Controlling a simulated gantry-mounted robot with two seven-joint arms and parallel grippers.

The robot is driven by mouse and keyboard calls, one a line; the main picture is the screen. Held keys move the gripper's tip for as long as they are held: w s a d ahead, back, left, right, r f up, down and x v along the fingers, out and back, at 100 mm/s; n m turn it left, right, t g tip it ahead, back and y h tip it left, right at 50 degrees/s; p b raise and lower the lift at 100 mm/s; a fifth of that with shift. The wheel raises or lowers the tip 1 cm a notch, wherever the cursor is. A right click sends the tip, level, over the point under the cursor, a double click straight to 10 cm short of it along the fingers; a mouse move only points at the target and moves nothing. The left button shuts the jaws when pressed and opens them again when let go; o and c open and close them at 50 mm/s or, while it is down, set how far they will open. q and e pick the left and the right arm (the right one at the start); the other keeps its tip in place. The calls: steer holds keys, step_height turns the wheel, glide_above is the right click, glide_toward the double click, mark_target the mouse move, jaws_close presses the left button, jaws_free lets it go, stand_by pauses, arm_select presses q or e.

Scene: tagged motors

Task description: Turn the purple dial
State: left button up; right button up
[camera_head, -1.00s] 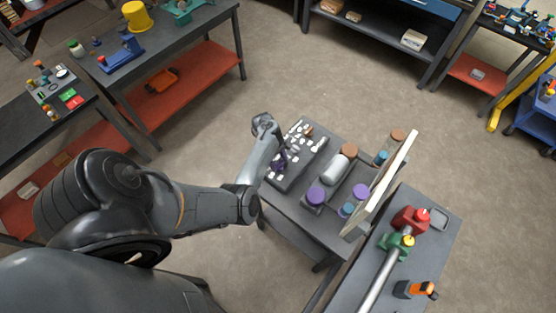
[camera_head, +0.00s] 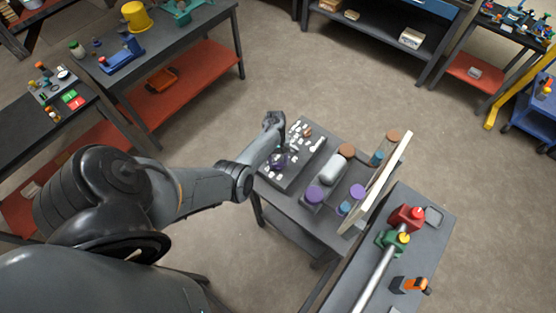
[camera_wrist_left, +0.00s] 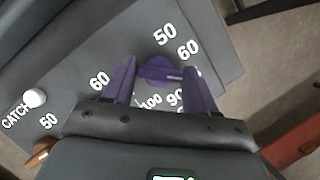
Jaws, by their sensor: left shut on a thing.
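The purple dial (camera_wrist_left: 158,70) sits on a dark grey panel (camera_wrist_left: 75,65) printed with white numbers around it, in the left wrist view. My left gripper (camera_wrist_left: 160,84) has purple fingers, one on each side of the dial, and is shut on it. In the head view my left gripper (camera_head: 281,158) is down at the panel (camera_head: 291,183) on the small grey table, where the arm and fingers mostly hide the dial. My right gripper is not in view.
A white knob (camera_wrist_left: 35,98) and a brown knob (camera_wrist_left: 40,150) stand on the same panel. Right of the panel are a grey cylinder (camera_head: 333,168), purple-topped parts (camera_head: 314,194) and an upright pale board (camera_head: 378,180). A bench with red and green clamps (camera_head: 407,218) stands beyond.

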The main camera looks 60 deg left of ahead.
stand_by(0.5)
arm_select(q)
steer(key=o, duration=1.1)
steer(key=shift+c, duration=0.2)
steer(key=shift+a+r, duration=0.1)
steer(key=v, duration=1)
steer(key=shift+r, duration=0.3)
